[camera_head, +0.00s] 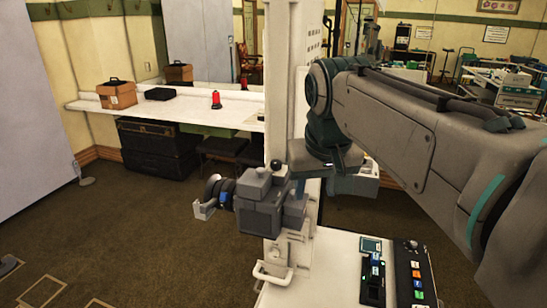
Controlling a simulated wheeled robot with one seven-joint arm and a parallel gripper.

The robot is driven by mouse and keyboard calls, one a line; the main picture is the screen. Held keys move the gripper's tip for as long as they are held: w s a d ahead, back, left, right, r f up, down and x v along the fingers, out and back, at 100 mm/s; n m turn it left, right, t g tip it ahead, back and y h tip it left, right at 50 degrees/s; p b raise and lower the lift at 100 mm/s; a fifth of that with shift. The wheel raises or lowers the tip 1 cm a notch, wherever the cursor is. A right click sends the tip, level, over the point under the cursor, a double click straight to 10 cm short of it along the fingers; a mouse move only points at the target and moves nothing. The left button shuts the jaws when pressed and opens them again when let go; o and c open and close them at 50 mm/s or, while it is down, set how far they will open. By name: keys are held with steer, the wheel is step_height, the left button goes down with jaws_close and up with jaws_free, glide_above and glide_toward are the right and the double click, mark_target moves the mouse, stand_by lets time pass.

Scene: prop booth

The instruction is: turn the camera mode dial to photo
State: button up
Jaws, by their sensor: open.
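The white console (340,252) stands at the lower right.
Coloured buttons (416,283) and a small screen (371,245) lie near the knob. A white pillar (300,110) and a handle (273,275) stand by the console. A long white counter (170,111) holds a box (117,96). The carpet at left is mostly free.

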glide_toward(276, 162)
steer(key=x, duration=0.8)
steer(key=shift+f, duration=0.2)
jaws_close()
